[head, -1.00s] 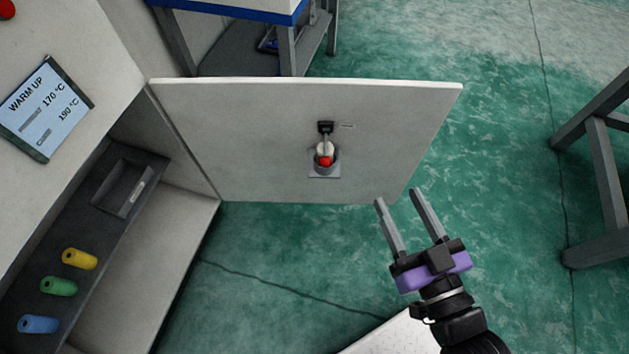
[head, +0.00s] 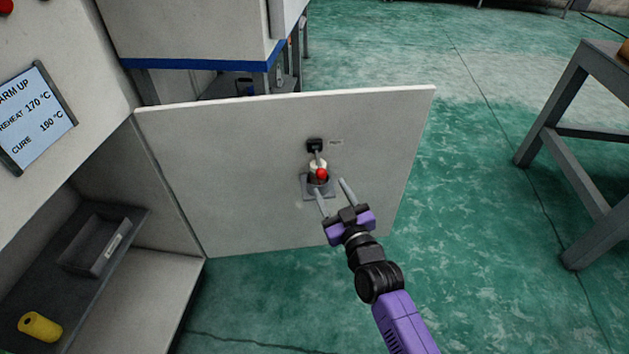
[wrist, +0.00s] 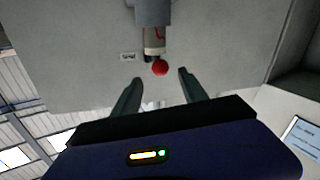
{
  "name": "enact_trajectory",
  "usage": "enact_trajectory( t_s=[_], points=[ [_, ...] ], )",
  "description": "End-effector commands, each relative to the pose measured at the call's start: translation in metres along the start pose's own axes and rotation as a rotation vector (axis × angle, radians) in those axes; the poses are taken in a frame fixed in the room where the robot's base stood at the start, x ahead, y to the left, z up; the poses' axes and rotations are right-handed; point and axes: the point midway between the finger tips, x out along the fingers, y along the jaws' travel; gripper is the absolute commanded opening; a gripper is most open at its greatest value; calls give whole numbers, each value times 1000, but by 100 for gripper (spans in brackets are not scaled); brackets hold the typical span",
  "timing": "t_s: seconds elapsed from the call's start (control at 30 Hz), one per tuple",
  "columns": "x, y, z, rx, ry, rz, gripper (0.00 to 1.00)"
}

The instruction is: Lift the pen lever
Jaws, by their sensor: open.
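The lever ends in a red ball (head: 321,174), in front of a pale cylinder in a grey holder (head: 307,187) on the white panel (head: 240,160). A black block (head: 315,145) sits above it, beside a small label. My gripper (head: 331,187) is open and empty, just below and in front of the ball, fingers pointing at the panel. In the wrist view, which looks upside down, the red ball (wrist: 160,68) sits centred near the line between the two fingertips. I cannot tell whether it is between them or just beyond. Part of the holder is hidden by a finger.
A blue-edged bench (head: 200,63) is behind. A grey table frame (head: 590,190) stands right. Green floor between is clear.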

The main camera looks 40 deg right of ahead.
Motion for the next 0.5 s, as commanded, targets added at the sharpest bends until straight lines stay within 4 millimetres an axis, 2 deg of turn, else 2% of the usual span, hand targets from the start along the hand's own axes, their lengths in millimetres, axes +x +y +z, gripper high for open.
enact_trajectory(
  t_s=[0.37, 0.5],
  points=[
    [52, 2, -2, -3, 1, 2, 51],
    [66, 1, -2, -1, 0, 1, 51]
  ],
)
